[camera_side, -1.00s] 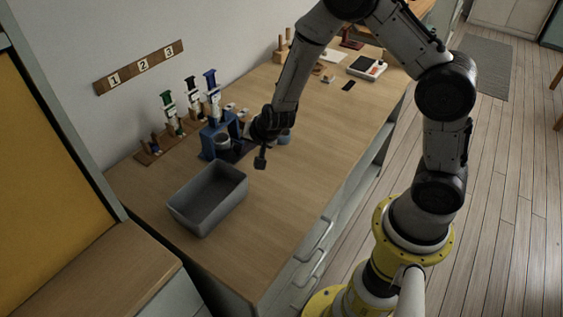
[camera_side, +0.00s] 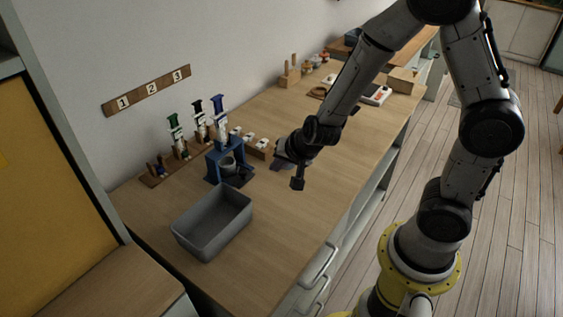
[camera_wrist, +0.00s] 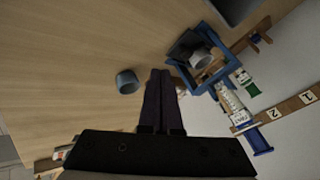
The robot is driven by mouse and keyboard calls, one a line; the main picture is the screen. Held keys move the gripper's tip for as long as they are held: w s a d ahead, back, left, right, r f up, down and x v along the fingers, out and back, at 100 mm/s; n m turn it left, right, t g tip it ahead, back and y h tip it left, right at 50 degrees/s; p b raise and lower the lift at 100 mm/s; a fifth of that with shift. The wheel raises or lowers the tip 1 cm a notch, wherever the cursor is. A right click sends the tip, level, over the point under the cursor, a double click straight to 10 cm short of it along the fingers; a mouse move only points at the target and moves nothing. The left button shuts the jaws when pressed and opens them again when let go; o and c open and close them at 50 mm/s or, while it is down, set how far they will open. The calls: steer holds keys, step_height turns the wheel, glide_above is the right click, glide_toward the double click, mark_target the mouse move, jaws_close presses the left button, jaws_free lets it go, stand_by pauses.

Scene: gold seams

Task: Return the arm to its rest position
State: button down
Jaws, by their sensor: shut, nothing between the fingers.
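My gripper (camera_wrist: 160,73) is shut and empty in the wrist view, its two dark fingers side by side over the wooden worktop (camera_wrist: 75,50). In the side view, the dark end of my arm is above the worktop (camera_side: 275,215), right of the blue stand. Its fingers are hard to make out there. The arm is bent, with the elbow high at the upper right.
A grey bin (camera_side: 212,222) stands at the front left. A blue stand (camera_side: 213,160) holds a pale cup (camera_wrist: 203,58). A small grey-blue cup (camera_wrist: 127,82) stands left of my fingers. Syringe-like tools stand below a numbered board (camera_side: 146,92).

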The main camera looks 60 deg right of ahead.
steer(key=s+a+r+n+t+y, duration=0.1)
steer(key=s+a+r+n+t, duration=0.1)
steer(key=r, duration=0.8)
steer(key=s+a+r+n+t+y, duration=0.1)
steer(key=s+r+n+t+y, duration=0.1)
steer(key=r, duration=0.7)
steer(key=s+d+f+n+g+h, duration=0.1)
steer(key=s+n+g, duration=0.4)
steer(key=s, duration=1.2)
steer(key=f+n, duration=0.1)
steer(key=n, duration=0.2)
steer(key=shift+d+g, duration=0.3)
steer(key=shift+d, duration=0.1)
